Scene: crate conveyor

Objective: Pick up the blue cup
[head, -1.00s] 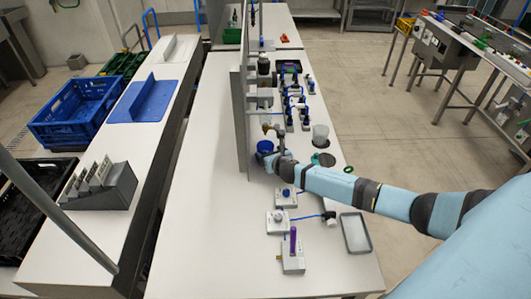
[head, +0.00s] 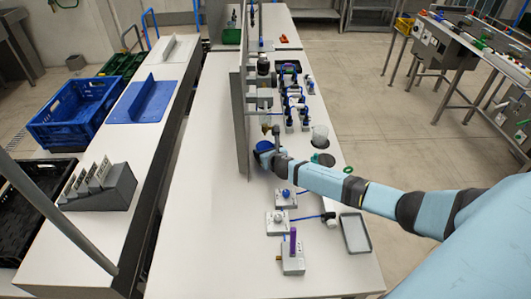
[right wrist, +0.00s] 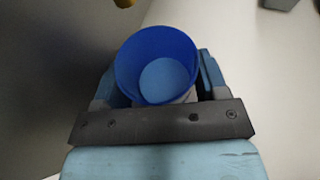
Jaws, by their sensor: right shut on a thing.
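The blue cup (head: 264,146) is at the middle of the white table in the head view, close to the upright grey panel. In the right wrist view the cup (right wrist: 157,66) shows its open top and empty inside, between the two fingers. My right gripper (head: 268,153) is shut on the cup; its wrist partly covers the cup in the head view. Whether the cup touches the table is hard to tell. My left gripper is not in view.
The grey panel (head: 240,125) stands just left of the cup. A clear container (head: 320,137) and blue-black fittings (head: 291,100) stand behind and to the right. Small grey blocks, one with a purple piece (head: 293,242), and a grey tray (head: 355,233) lie nearer. The table's near left is clear.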

